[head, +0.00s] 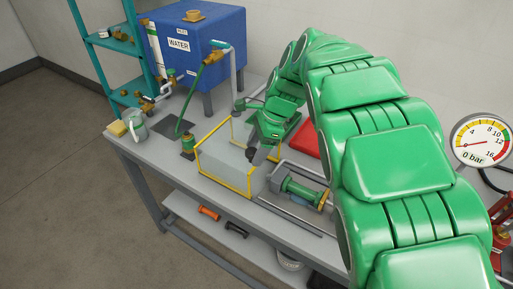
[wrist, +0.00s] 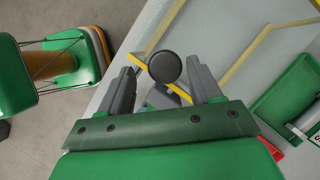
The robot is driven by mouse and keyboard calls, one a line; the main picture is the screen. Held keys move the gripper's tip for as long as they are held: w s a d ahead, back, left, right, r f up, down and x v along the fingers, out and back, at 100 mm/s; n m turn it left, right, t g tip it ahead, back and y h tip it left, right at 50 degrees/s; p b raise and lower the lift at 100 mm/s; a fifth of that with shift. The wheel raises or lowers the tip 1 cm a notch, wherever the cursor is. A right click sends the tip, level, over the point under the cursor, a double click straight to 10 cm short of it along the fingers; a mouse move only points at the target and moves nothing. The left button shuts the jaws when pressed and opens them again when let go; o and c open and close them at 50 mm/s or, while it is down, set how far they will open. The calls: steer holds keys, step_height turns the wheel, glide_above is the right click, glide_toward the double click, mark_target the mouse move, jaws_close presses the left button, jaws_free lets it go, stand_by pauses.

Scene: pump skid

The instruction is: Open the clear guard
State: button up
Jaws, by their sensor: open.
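The clear guard (head: 222,165) is a see-through box with yellow edges on the grey bench. Its yellow edging also shows in the wrist view (wrist: 245,52). A round black knob (wrist: 164,67) sits at a yellow edge of the guard. My gripper (head: 254,157) reaches down to the right side of the guard. In the wrist view my gripper (wrist: 162,72) is open, with one finger on each side of the knob. I cannot tell whether the fingers touch it. My arm hides part of the bench behind the guard.
A green pump part (head: 300,190) with pipes lies right of the guard. A pressure gauge (head: 480,138) reads about 0 bar at right. A red tray (head: 306,140) lies behind my gripper.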

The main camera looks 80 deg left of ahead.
steer(key=shift+r, duration=0.1)
steer(key=v, duration=0.7)
steer(key=shift+r, duration=0.3)
steer(key=shift+w, duration=0.2)
